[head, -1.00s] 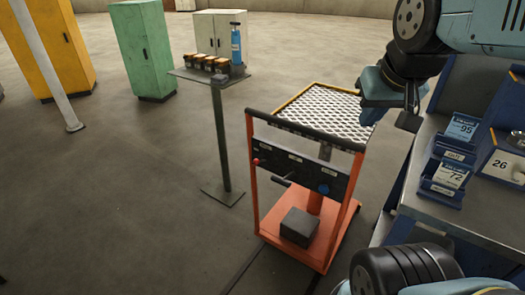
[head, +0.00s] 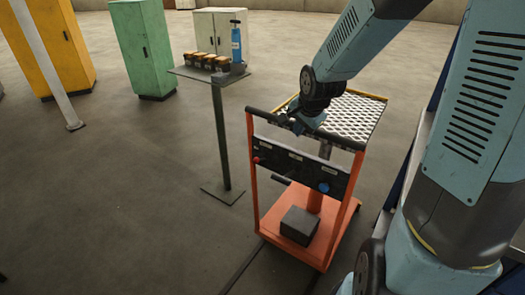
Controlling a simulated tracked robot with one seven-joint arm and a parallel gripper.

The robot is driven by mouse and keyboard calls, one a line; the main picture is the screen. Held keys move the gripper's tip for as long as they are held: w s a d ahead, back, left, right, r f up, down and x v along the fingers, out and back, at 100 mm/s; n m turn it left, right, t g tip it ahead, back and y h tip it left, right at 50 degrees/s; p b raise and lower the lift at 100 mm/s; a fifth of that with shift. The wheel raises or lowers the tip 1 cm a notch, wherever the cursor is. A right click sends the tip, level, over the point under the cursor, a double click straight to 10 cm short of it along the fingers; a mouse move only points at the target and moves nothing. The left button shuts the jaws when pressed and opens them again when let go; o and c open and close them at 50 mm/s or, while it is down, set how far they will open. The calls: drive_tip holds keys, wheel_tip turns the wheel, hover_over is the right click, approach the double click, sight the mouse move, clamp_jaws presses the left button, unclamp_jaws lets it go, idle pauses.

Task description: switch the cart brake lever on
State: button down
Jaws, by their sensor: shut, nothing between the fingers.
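The orange cart (head: 349,215) stands right of centre, with a dark control panel (head: 300,172) below its black push bar. The panel carries a red knob (head: 257,160) at left, a dark lever (head: 281,180) sticking out low in the middle, and a round blue knob (head: 324,187) at right. The small labels are too small to read, so I cannot tell which control is the brake lever. My gripper (head: 298,128) is at the push bar, above the middle of the panel, shut and empty. Its fingertips are small and dark; whether they touch the bar is unclear.
The cart has a mesh top (head: 351,115) and a grey block (head: 300,225) on its base. A post stand (head: 222,140) with several small boxes and a blue bottle (head: 236,45) stands to the left. Open floor lies in front and left. My arm hides the workbench at right.

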drive_tip(key=w+a+f+m+y, duration=0.2)
drive_tip(key=w+a+f+m, duration=0.2)
drive_tip(key=f, duration=0.2)
drive_tip(key=shift+f, duration=0.15)
drive_tip(key=shift+w+f, duration=0.1)
drive_tip(key=shift+w, duration=0.05)
approach(260, 160)
drive_tip(key=shift+w+d+f, duration=0.9)
drive_tip(key=shift+d+f, duration=0.1)
drive_tip(key=shift+f, duration=0.1)
drive_tip(key=shift+w+a+f, duration=0.1)
drive_tip(key=shift+a+f, duration=0.45)
drive_tip(key=shift+a, duration=0.25)
drive_tip(key=shift+w+a+f, duration=0.1)
drive_tip(key=shift+a+f, duration=0.4)
drive_tip(key=shift+a, duration=0.3)
